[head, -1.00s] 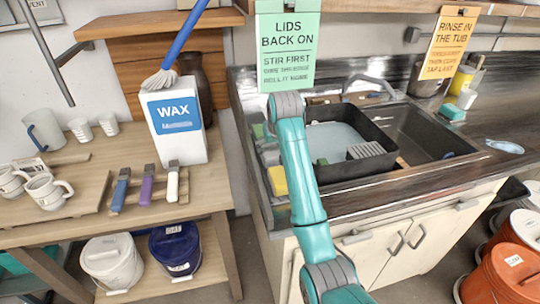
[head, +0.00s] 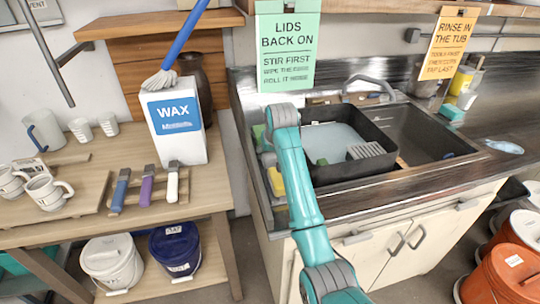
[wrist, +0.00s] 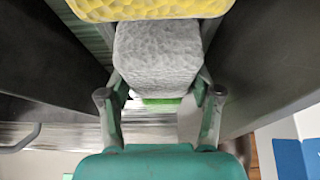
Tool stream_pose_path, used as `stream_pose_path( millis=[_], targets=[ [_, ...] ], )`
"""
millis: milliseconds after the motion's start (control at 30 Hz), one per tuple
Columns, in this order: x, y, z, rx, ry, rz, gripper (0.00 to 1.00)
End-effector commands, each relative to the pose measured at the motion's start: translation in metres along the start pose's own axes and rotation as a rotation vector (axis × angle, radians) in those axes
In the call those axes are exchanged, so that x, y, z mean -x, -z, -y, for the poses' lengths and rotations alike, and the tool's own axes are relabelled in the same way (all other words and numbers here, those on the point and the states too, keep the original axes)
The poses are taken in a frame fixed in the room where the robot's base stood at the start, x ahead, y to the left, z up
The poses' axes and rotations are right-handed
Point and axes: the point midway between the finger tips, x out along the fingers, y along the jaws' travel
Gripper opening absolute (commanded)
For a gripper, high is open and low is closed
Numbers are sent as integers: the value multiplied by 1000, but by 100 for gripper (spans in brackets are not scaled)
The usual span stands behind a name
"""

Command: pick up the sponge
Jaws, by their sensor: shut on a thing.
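A grey, dimpled sponge-like block (wrist: 157,55) sits between the fingers of my gripper (wrist: 160,82) in the wrist view. The fingers touch it on both sides and are shut on it. A yellow dimpled sponge (wrist: 150,8) lies just beyond it at the top edge of that view, partly cut off. In the head view a yellow block (head: 276,181) shows beside my arm, left of the tub.
A black tub (head: 345,172) stands in the sink right of my arm. A green piece (head: 259,137) is at the counter's left end. A green sign (head: 288,50) hangs behind my arm.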

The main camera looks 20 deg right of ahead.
Motion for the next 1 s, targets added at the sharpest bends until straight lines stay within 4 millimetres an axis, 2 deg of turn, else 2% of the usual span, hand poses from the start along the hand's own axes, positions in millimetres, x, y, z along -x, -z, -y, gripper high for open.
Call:
stream_pose_path(
  millis=[233,500,700,1000],
  targets=[
    [11,7,0,0,0,-1,45],
    [54,32,0,0,0,-3,45],
    [78,45,0,0,0,0,45],
    [87,50,0,0,0,1,45]
  ],
)
